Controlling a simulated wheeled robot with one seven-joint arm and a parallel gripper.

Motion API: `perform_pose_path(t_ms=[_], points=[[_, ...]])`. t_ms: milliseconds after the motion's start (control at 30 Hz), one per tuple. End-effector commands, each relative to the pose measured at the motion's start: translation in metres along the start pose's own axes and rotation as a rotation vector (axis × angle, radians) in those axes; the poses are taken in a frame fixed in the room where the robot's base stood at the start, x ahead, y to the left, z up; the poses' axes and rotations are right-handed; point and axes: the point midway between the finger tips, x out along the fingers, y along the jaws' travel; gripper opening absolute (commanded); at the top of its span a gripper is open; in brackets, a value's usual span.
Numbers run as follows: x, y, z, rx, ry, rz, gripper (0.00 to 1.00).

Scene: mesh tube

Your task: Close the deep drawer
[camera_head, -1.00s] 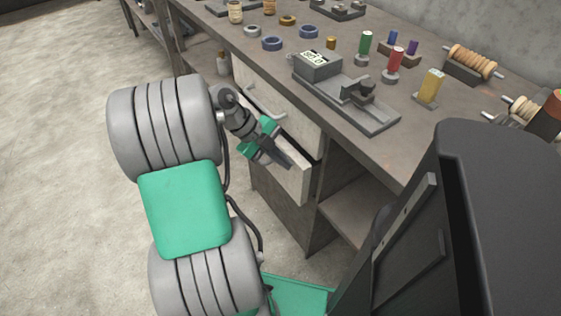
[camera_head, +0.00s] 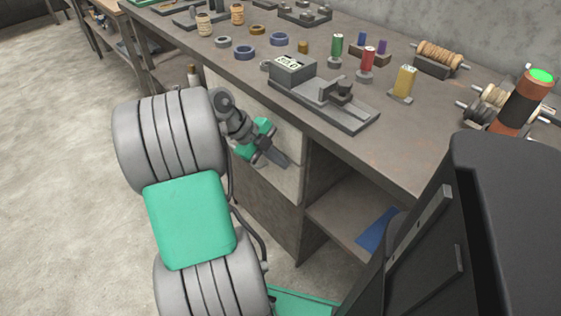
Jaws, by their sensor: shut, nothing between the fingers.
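My gripper (camera_head: 284,161), grey with green parts, is shut and empty. Its fingertips are at the drawer front, touching or very close; I cannot tell which.
The workbench top (camera_head: 330,155) holds a grey device with a display (camera_head: 292,70), coloured spools (camera_head: 367,62) and several rings. Right of the drawer unit is an open shelf (camera_head: 345,205) with a blue item (camera_head: 377,229). Bare floor (camera_head: 60,180) lies to the left.

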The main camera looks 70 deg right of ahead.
Motion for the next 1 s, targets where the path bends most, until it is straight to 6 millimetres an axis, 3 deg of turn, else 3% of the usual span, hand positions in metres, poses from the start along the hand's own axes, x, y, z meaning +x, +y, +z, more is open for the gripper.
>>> perform_pose_path(t_ms=[167, 300, 500, 767, 867, 967, 1000], points=[[-0.012, 0.032, -0.002, -0.002, -0.004, -0.003, 0.00], [-0.059, 0.029, -0.006, -0.001, -0.004, -0.001, 0.00], [-0.101, 0.029, -0.008, 0.004, 0.004, 0.006, 0.00], [-0.113, 0.031, -0.007, 0.005, 0.007, 0.008, 0.00], [-0.158, 0.034, -0.003, -0.261, -0.092, -0.031, 0.00], [-0.230, 0.059, 0.007, -0.803, -0.259, -0.140, 0.00], [-0.260, 0.078, 0.008, -1.060, -0.329, -0.207, 0.00]])
